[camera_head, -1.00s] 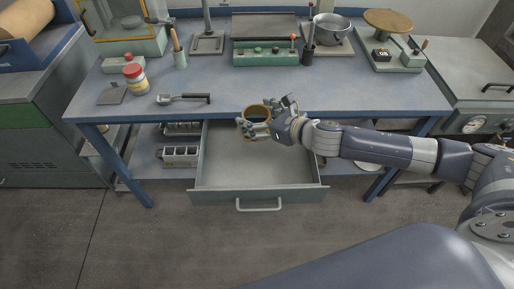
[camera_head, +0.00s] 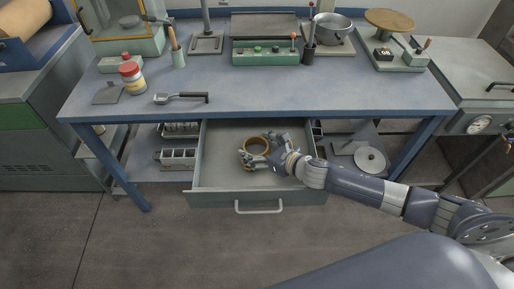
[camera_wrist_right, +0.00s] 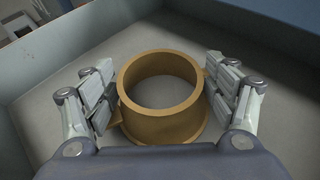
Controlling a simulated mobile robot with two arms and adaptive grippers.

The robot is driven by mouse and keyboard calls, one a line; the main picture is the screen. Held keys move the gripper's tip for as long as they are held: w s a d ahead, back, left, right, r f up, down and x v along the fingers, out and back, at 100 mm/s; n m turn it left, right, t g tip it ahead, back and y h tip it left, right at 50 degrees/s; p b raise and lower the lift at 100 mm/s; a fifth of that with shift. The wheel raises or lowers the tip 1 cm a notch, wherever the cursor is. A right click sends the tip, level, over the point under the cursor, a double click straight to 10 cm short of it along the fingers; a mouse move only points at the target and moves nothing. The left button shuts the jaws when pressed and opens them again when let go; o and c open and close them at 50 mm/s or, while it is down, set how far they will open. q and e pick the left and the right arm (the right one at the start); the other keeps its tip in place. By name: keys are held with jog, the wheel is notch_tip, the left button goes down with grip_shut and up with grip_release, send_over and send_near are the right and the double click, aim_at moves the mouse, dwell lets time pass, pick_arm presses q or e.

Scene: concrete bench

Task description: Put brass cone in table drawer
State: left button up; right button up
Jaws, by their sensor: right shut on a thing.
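The brass cone (camera_wrist_right: 160,125) is a hollow, open-ended, brass-coloured ring in the right wrist view, with a finger on each side. It also shows in the head view (camera_head: 256,139). My right gripper (camera_head: 257,150) is shut on the brass cone and holds it upright inside the outline of the table drawer (camera_head: 215,201). The drawer is pulled out below the bench top, and its grey floor looks empty around the cone. I cannot tell whether the cone touches the floor. My left gripper is not in view.
The blue bench top (camera_head: 300,98) overhangs the drawer's back. A scoop (camera_head: 181,97), a red-lidded jar (camera_head: 132,76) and a green control box (camera_head: 265,56) stand on it. Grey trays (camera_head: 178,159) and a round disc (camera_head: 370,160) lie on the lower shelf.

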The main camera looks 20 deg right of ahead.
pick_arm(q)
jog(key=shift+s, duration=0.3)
pick_arm(e)
jog(key=o, duration=1.2)
jog(key=shift+f, duration=0.1)
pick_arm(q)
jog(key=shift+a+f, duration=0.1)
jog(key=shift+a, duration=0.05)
pick_arm(e)
jog(key=v, duration=0.7)
jog(key=shift+s+d+r, duration=0.15)
jog(key=shift+s+r, duration=0.05)
jog(key=shift+r, duration=0.05)
